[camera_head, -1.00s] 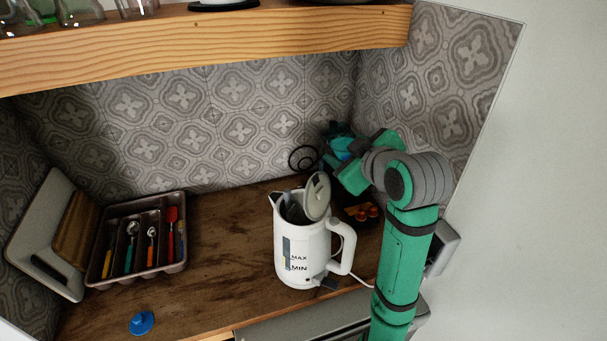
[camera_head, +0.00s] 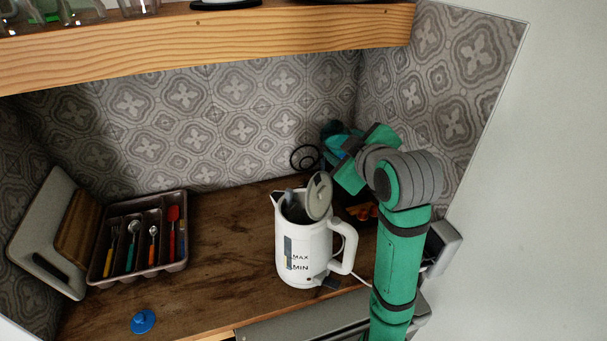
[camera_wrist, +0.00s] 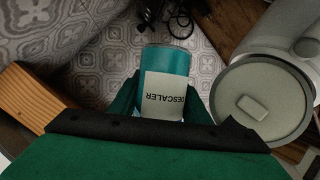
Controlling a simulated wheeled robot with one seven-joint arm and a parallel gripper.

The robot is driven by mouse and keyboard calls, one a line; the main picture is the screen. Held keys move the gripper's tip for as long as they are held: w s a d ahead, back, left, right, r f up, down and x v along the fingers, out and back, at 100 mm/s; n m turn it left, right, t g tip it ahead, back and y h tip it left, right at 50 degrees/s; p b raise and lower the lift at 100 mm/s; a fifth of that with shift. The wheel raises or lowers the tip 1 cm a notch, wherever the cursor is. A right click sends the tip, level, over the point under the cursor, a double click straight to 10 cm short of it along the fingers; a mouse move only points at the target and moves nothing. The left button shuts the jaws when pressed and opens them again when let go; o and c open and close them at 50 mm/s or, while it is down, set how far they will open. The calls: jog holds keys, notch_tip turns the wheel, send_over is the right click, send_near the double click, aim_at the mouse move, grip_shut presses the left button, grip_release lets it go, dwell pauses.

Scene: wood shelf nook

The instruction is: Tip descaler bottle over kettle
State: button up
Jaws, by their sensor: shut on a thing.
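The white kettle (camera_head: 305,252) stands upright on the wooden counter with its grey lid (camera_head: 319,195) raised. In the wrist view the lid (camera_wrist: 262,105) is at the right. The teal descaler bottle (camera_wrist: 166,62), with a white label reading DESCALER, is between the fingers of my gripper (camera_wrist: 165,98). My gripper is shut on it. In the head view my gripper is behind and right of the kettle, largely hidden by my own arm, and a bit of blue shows there. The bottle looks apart from the kettle.
A cutlery tray (camera_head: 183,203) and a cutting board (camera_head: 42,225) are at the left. A blue cap (camera_head: 143,321) lies near the front edge. A wooden shelf (camera_head: 210,45) hangs above. Small orange-red items (camera_head: 364,211) sit behind the kettle. The counter's middle is clear.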

jog(key=shift+d+r+n+h, duration=0.1)
jog(key=shift+r+n+h, duration=0.2)
jog(key=shift+r+n, duration=0.15)
dwell(1.0)
jog(key=shift+t, duration=0.3)
jog(key=shift+d, duration=0.1)
dwell(0.4)
jog(key=shift+w+n, duration=0.1)
jog(key=shift+n, duration=0.15)
jog(key=shift+f+p, duration=0.1)
jog(key=shift+p, duration=0.2)
jog(key=shift+d+n+h, duration=0.2)
jog(key=shift+n+h, duration=0.1)
dwell(0.3)
